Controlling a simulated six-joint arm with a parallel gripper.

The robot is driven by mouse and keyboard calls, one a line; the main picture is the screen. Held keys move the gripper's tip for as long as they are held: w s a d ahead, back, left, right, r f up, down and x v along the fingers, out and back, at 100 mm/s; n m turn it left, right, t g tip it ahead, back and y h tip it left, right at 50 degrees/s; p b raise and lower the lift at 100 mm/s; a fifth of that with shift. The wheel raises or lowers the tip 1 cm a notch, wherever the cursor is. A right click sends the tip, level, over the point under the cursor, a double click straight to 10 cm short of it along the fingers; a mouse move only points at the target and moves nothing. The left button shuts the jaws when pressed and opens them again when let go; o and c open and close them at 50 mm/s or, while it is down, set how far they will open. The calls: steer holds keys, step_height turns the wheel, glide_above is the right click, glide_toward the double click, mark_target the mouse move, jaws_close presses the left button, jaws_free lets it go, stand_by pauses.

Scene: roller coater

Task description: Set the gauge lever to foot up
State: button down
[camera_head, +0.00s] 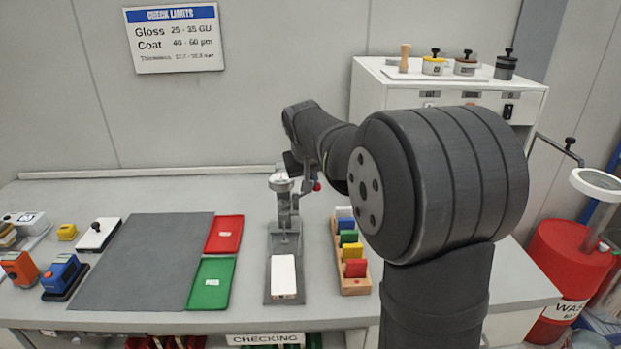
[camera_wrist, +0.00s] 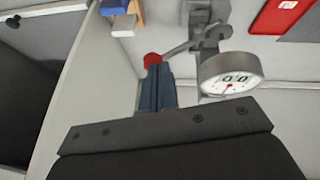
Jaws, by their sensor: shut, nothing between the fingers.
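The gauge stand (camera_head: 285,222) stands upright on the bench, with a round dial (camera_head: 281,183) near its top. The dial also shows in the wrist view (camera_wrist: 230,74). The gauge lever (camera_wrist: 180,48) reaches out from the stand and ends in a red knob (camera_head: 317,186). The knob also shows in the wrist view (camera_wrist: 152,59). My gripper (camera_wrist: 157,68) is shut and empty, its fingertips right at the knob; I cannot tell whether they touch. In the head view my arm partly hides the gripper. The gauge's foot cannot be made out clearly.
A white panel (camera_head: 284,275) lies on the stand's base. A wooden rack (camera_head: 355,286) of coloured blocks stands close on the right. Red (camera_head: 224,234) and green (camera_head: 211,284) trays and a grey mat (camera_head: 145,260) lie to the left. A white cabinet (camera_head: 365,98) rises behind at right.

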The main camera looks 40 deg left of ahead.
steer(key=shift+w+d, duration=0.1)
step_height(320, 180, down, 7)
steer(key=w+d+m+g+y, duration=0.2)
steer(key=d+g+y, duration=0.1)
steer(key=g+y, duration=0.3)
steer(key=shift+w+r+m+g+y, duration=0.15)
steer(key=shift+w+m+g+y, duration=0.2)
steer(key=shift+y, duration=0.55)
steer(key=shift+a, duration=0.1)
steer(key=shift+s+a+r, duration=0.35)
steer(key=shift+s+a, duration=0.05)
steer(key=shift+a, duration=0.05)
